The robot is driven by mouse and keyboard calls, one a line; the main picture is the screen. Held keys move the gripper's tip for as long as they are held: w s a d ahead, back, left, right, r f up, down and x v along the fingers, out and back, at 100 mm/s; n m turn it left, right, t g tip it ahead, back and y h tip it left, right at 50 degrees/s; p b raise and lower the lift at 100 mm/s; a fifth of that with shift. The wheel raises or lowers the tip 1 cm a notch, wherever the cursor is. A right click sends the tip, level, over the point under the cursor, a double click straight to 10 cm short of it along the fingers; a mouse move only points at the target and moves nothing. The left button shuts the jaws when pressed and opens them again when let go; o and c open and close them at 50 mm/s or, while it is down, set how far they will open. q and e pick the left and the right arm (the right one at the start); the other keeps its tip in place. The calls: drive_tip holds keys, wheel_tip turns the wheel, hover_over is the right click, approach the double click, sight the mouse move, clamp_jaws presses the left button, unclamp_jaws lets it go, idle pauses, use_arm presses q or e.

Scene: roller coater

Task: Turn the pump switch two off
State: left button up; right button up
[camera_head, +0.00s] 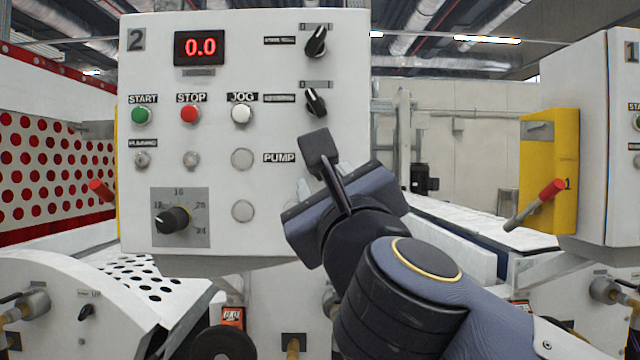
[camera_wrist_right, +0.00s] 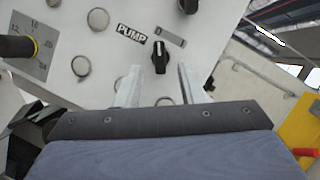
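The control panel (camera_head: 217,90) marked 2 stands in front of me. Its PUMP label (camera_head: 281,158) shows in the head view, but the switch beside it is hidden there behind my right gripper (camera_head: 326,172). In the right wrist view the black pump switch (camera_wrist_right: 160,57) is just right of the PUMP label (camera_wrist_right: 132,33), with its knob about upright in the picture. My right gripper (camera_wrist_right: 158,76) is open, its two pale fingers apart. The switch shows between and just beyond the fingertips; I cannot tell whether they touch the panel. My left gripper is not in view.
Two other black switches (camera_head: 316,41) (camera_head: 316,102) sit above. START (camera_head: 142,115), STOP (camera_head: 190,113) and JOG (camera_head: 241,113) buttons and a large dial (camera_head: 173,220) are to the left. A red-tipped lever (camera_head: 535,204) and panel 1 (camera_head: 606,140) stand at right.

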drive_tip(key=b+v, duration=0.1)
drive_tip(key=v, duration=0.3)
drive_tip(key=shift+s, duration=0.2)
drive_tip(key=s+d+f+n+g+y+b, duration=0.15)
drive_tip(key=d+f+n+g, duration=0.3)
drive_tip(key=f+n, duration=0.75)
drive_tip(key=d+f+n+g+y+p, duration=0.1)
drive_tip(key=d+f+n+g+y, duration=0.3)
drive_tip(key=f+n, duration=0.75)
drive_tip(key=s+d+f+g+h, duration=0.2)
drive_tip(key=s+d+f, duration=0.1)
drive_tip(key=f, duration=0.6)
drive_tip(key=s+d+f+n+g+h, duration=0.1)
drive_tip(key=s+d+f+g+h, duration=0.1)
drive_tip(key=s+f, duration=0.4)
drive_tip(key=s+d+f+n+g+h, duration=0.1)
drive_tip(key=s+d+f, duration=0.4)
drive_tip(key=f, duration=0.8)
drive_tip(key=shift+s+f+g+h+b, duration=0.35)
drive_tip(key=shift+g+h, duration=0.3)
drive_tip(key=shift+g, duration=0.5)
